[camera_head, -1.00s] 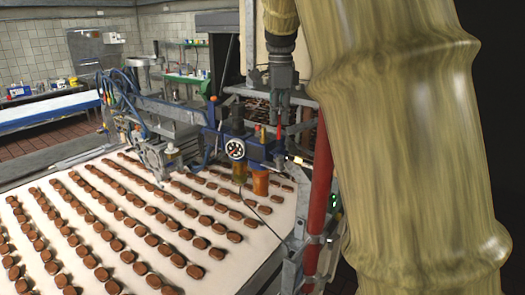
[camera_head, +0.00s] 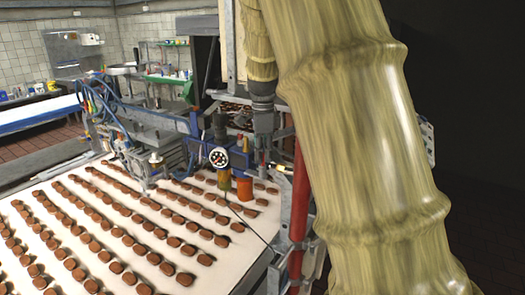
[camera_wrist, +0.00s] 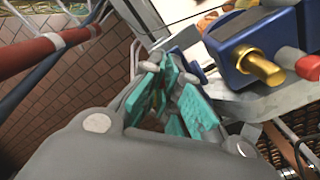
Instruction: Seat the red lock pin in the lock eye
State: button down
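My gripper (camera_head: 263,146) points down beside the blue block (camera_head: 241,160) of the machine. In the wrist view, its teal finger pads (camera_wrist: 170,100) stand apart with a narrow gap, and I see no pin between them. A red rounded end (camera_wrist: 308,67), likely the red lock pin, shows at the right edge of the wrist view. It lies beside the blue block and outside the fingers. A brass plunger (camera_wrist: 262,66) sticks out of the block next to it. I cannot make out the lock eye in either view.
A thick red post (camera_head: 299,200) stands just right of the gripper. A round gauge (camera_head: 218,157) and amber cylinders (camera_head: 245,188) sit left of it. The white conveyor (camera_head: 215,278) carries rows of brown sandwiches. Grey metal framework crowds the right side.

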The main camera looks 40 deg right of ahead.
aim_at(263, 154)
jog(key=shift+s+a+r, duration=0.1)
jog(key=shift+s+a, duration=0.05)
jog(key=c, duration=1.6)
grip_release()
jog(key=shift+c, duration=0.2)
jog(key=shift+r, duration=0.1)
notch_tip(263, 154, up, 12)
jog(key=b, duration=0.4)
